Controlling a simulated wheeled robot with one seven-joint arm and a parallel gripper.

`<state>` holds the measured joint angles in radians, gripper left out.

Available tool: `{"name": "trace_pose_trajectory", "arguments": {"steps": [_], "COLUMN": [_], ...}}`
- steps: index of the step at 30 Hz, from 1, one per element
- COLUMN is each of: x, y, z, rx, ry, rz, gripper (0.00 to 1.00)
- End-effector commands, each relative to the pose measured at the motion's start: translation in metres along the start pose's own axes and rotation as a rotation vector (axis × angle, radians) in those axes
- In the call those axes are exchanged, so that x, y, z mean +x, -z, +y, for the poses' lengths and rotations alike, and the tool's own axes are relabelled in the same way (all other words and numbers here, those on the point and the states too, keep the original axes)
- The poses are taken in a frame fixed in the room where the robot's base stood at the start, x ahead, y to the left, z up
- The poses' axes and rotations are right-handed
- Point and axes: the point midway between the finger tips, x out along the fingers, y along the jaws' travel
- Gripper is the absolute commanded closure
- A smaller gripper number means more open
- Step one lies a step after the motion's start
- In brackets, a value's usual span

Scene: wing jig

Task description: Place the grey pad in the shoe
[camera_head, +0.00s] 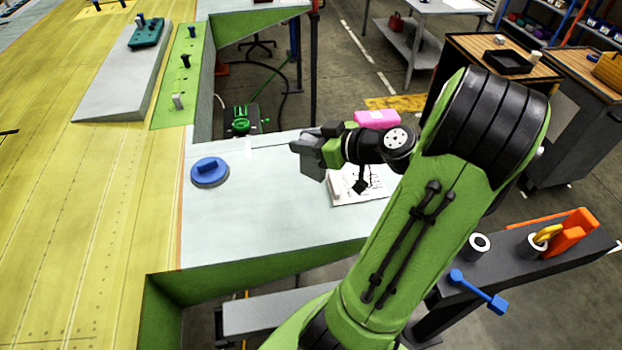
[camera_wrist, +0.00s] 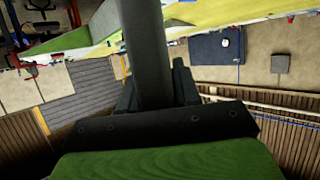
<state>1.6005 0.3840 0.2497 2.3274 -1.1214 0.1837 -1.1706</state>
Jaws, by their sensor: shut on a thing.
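My gripper (camera_head: 312,146) is over the pale work surface, right of the blue round piece. It is shut on a grey piece, which I take to be the grey pad (camera_head: 306,165); it sticks out to the left of the jaws, apart from the surface. In the wrist view a dark grey bar-like piece (camera_wrist: 147,50) stands between the fingers of my gripper (camera_wrist: 157,92) and runs out of the top of the picture. I cannot make out the shoe with certainty in either view.
A blue round piece with a raised grip (camera_head: 210,172) sits on the pale work surface (camera_head: 260,215). A printed sheet (camera_head: 350,190) and a pink box (camera_head: 377,119) are near my wrist. A green device (camera_head: 243,121) stands beyond the far edge. The yellow wing panel (camera_head: 90,200) fills the left.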

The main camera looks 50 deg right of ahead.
Motion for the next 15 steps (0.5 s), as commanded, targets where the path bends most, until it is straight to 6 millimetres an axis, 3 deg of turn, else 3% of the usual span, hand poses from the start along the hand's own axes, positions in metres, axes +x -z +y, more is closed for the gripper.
{"name": "trace_pose_trajectory", "arguments": {"steps": [3, 12, 15], "x": [0.012, 0.033, 0.035], "y": [-0.029, -0.079, -0.085], "z": [-0.001, -0.001, -0.001], "rx": [0.011, 0.007, 0.001], "ry": [0.003, 0.004, 0.003], "rz": [0.001, 0.0, 0.0], "gripper": [1.0, 1.0, 1.0]}}
